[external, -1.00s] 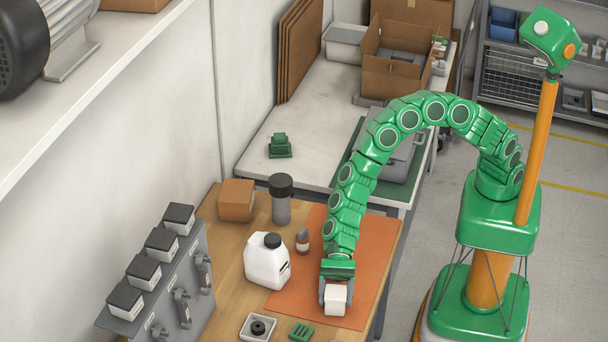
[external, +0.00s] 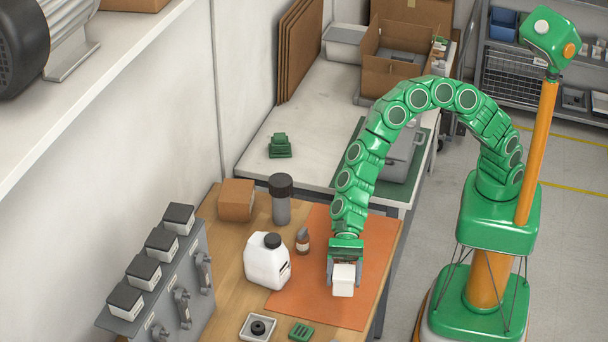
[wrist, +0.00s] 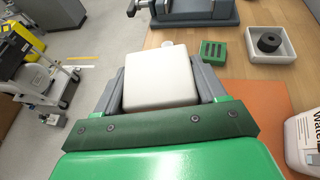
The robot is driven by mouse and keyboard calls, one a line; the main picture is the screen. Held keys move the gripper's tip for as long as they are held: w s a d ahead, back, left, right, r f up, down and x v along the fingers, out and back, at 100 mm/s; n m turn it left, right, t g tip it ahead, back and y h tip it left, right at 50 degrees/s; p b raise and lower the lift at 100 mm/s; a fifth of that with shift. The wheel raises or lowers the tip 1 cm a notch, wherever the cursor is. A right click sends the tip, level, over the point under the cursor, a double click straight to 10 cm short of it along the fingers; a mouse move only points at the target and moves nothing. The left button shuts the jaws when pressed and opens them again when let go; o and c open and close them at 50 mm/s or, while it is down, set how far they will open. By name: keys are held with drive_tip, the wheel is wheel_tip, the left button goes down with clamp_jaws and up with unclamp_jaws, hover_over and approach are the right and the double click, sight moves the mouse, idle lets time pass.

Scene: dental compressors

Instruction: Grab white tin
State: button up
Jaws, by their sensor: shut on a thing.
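The white tin (external: 343,279) is a small white block with rounded edges. It is held over the orange mat (external: 318,306) on the wooden bench. My gripper (external: 344,270) is shut on it, with a grey finger at each side. In the wrist view the white tin (wrist: 160,80) fills the space between the two fingers of my gripper (wrist: 162,88). Its underside is hidden, but it appears raised above the mat.
A white jug (external: 267,262) and a small brown-and-grey bottle (external: 302,241) stand left of my gripper. A dark-capped cylinder (external: 281,200) and a cardboard box (external: 237,200) are behind. A tray (external: 258,327) and green block (external: 301,331) lie in front.

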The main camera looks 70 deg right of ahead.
drive_tip(key=r, duration=0.1)
drive_tip(key=s+d+r, duration=0.1)
drive_tip(key=d+r, duration=0.1)
drive_tip(key=shift+s+d+r, duration=0.2)
drive_tip(key=shift+s, duration=0.05)
drive_tip(key=s+d+r, duration=0.3)
drive_tip(key=s+d, duration=0.1)
drive_tip(key=d, duration=0.3)
drive_tip(key=shift+s+r, duration=0.2)
drive_tip(key=shift+s, duration=0.2)
